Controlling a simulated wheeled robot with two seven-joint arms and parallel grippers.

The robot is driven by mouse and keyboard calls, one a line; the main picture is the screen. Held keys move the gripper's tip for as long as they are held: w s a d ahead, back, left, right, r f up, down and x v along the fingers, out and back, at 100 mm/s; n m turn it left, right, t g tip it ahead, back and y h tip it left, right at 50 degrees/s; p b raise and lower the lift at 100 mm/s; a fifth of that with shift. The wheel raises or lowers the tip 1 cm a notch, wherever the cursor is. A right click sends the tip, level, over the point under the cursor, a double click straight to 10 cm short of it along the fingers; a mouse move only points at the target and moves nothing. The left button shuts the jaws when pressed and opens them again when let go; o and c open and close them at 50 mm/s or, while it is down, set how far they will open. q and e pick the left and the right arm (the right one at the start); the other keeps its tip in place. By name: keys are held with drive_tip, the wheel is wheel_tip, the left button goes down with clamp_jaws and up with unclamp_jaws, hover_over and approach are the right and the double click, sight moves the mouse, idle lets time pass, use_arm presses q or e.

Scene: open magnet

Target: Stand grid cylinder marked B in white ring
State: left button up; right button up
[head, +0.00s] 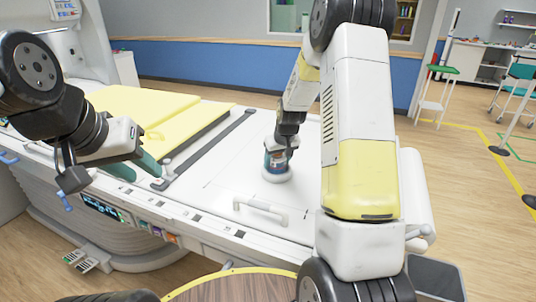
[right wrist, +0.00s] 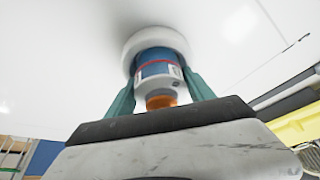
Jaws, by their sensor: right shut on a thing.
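The cylinder (head: 276,158) is blue and white with a red band, and stands upright on the table within the white ring (head: 276,178). In the right wrist view the cylinder (right wrist: 157,70) shows an orange end towards me, and its far end meets the white ring (right wrist: 150,37). I cannot read a B mark or see a grid. My right gripper (head: 282,146) is shut on the cylinder, with teal fingers (right wrist: 159,80) on both sides. My left gripper (head: 136,170) is open and empty, with its teal fingers apart over the table's left part.
The white table (head: 225,180) has a handle (head: 260,211) near its front edge. A yellow pad (head: 135,110) and a dark strip (head: 208,150) lie left of the ring. A round wooden top (head: 235,288) is at the bottom. The table around the ring is clear.

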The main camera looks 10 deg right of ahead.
drive_tip(key=shift+f, duration=0.15)
drive_tip(key=shift+s+f, duration=0.35)
drive_tip(key=shift+f, duration=0.25)
drive_tip(key=o, duration=1.7)
drive_tip(key=shift+r, duration=0.25)
drive_tip(key=w+a+v, duration=0.1)
drive_tip(key=v, duration=1.2)
drive_tip(key=s+a+r, duration=0.2)
drive_tip(key=s+r, duration=0.9)
drive_tip(key=s, duration=0.3)
drive_tip(key=shift+m+t+y, duration=0.6)
drive_tip(key=shift+t+y, duration=0.1)
drive_tip(key=shift+t, duration=0.1)
drive_tip(key=s+a, duration=0.1)
drive_tip(key=s, duration=0.3)
drive_tip(key=s+r, duration=0.1)
drive_tip(key=s, duration=0.4)
drive_tip(key=s+a+r, duration=0.1)
drive_tip(key=s, duration=0.4)
drive_tip(key=shift+s+a, duration=0.1)
drive_tip(key=shift+a, duration=0.25)
